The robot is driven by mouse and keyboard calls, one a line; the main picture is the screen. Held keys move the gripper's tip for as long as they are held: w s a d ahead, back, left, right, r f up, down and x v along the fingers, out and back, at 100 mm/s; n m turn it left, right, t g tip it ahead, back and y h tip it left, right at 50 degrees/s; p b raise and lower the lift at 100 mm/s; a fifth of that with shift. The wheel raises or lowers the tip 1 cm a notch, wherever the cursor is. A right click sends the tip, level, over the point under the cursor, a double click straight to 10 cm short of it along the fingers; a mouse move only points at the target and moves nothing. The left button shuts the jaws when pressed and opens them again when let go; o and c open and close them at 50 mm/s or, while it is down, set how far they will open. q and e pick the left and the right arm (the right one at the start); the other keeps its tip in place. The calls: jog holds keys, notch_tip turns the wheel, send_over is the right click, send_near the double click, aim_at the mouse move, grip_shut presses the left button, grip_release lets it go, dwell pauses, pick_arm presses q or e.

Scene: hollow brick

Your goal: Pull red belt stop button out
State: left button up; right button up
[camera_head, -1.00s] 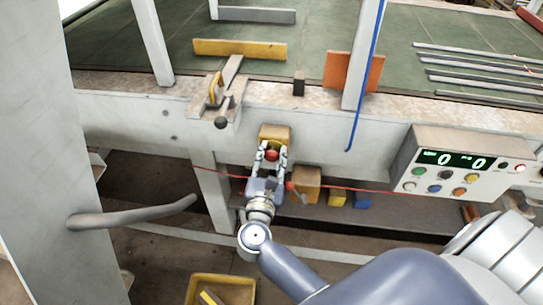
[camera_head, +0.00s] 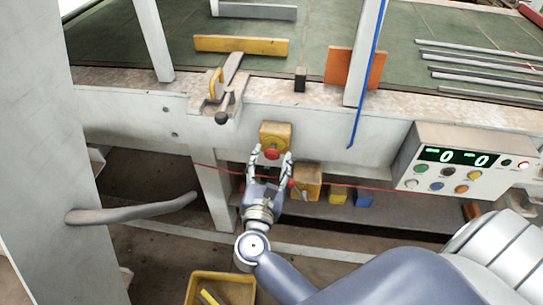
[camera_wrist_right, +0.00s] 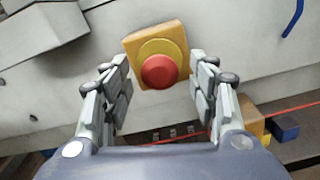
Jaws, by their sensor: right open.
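The red belt stop button (camera_head: 271,154) sits on a yellow box (camera_head: 276,133) fixed to the pale side of the belt frame. In the right wrist view the red button (camera_wrist_right: 159,71) shows with a yellow ring around it on the box (camera_wrist_right: 178,32). My right gripper (camera_head: 271,160) is open just in front of the button. In the right wrist view its fingers (camera_wrist_right: 161,85) stand apart on either side of the button, with visible gaps. Whether the button is pushed in or out, I cannot tell. My left gripper is not in view.
A control panel (camera_head: 467,163) with a lit display stands at the right. A red cord (camera_head: 380,189) runs under the frame. A wooden box (camera_head: 307,183) is right of my gripper. A lever with a black knob (camera_head: 222,118) is above left. A yellow bin (camera_head: 222,288) is below.

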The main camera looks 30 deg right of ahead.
jog(key=v, duration=1)
jog(key=shift+s+a, duration=0.15)
jog(key=w+a+f+n+t+y, duration=0.2)
jog(key=a+f+n+y, duration=0.2)
jog(key=f+n, duration=0.4)
jog(key=w+a+f+n+t+y, duration=0.1)
jog(key=a+f+n+y, duration=0.3)
jog(key=n, duration=0.7)
jog(key=s+a+f+n+g+y, duration=0.1)
jog(key=s+f+n+g+y, duration=0.1)
jog(key=f+n, duration=0.55)
jog(key=s+f+n+g+y, duration=0.1)
jog(key=s+f+n+y, duration=0.2)
jog(key=f, duration=0.7)
jog(key=s+d+f+n+g, duration=0.5)
jog(key=s+f+n, duration=0.3)
jog(key=s+f, duration=0.3)
jog(key=s+d+f+n+g, duration=0.45)
jog(key=s+f+n, duration=0.25)
jog(key=s+f, duration=0.35)
jog(key=s+d+f+n+g+h, duration=0.1)
jog(key=s+d+f+n+g, duration=0.1)
jog(key=s, duration=0.3)
jog(key=s+d+f+n+g+h, duration=0.1)
jog(key=s+d+f+n+g, duration=0.1)
jog(key=s+d, duration=0.1)
jog(key=shift+s+d, duration=0.35)
jog(key=shift+s, duration=0.5)
jog(key=shift+c, duration=0.5)
